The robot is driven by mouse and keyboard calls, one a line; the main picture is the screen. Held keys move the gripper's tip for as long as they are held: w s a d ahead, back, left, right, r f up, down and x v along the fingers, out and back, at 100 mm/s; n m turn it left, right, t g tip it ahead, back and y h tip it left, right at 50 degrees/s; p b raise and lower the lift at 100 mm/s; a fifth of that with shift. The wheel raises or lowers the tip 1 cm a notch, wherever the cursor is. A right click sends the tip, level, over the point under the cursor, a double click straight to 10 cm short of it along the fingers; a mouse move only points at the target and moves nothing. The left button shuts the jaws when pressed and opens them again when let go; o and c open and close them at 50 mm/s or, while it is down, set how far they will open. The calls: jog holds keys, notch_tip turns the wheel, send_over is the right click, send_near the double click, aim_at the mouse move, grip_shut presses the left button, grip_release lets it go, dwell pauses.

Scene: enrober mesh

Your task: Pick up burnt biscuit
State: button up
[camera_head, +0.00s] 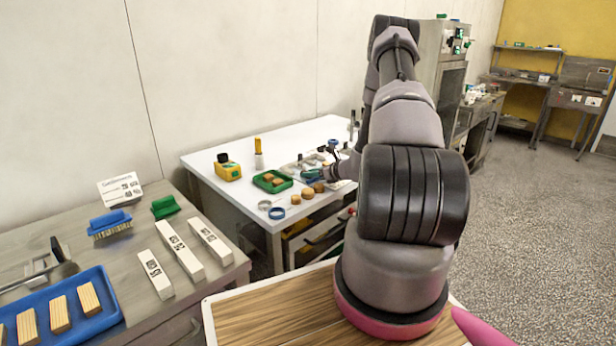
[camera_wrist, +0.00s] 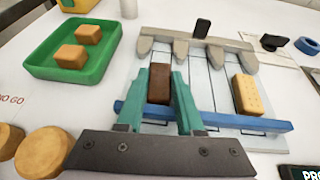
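The burnt biscuit (camera_wrist: 160,84) is a dark brown block in the wrist view, lying on a pale slatted mesh (camera_wrist: 202,88). My gripper (camera_wrist: 161,78) has its two teal fingers on either side of it, with the fingertips close to its long sides. I see no clear squeeze, and contact is hard to tell. A pale yellow biscuit (camera_wrist: 248,95) lies on the mesh to the right. In the head view my gripper is small over the white table (camera_head: 222,182), partly hidden by my arm.
A green tray (camera_wrist: 95,70) with two brown biscuits stands left of the mesh. Round biscuits (camera_wrist: 44,152) lie in front of it. A blue bar (camera_wrist: 240,122) crosses the mesh's near side, and grey blunt fingers (camera_wrist: 200,48) line its far side. A blue ring (camera_wrist: 307,46) lies at right.

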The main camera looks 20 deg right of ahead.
jog(key=c, duration=0.3)
jog(key=shift+c, duration=0.2)
jog(key=shift+r, duration=0.1)
notch_tip(320, 180, up, 10)
jog(key=shift+s, duration=0.1)
dwell(0.4)
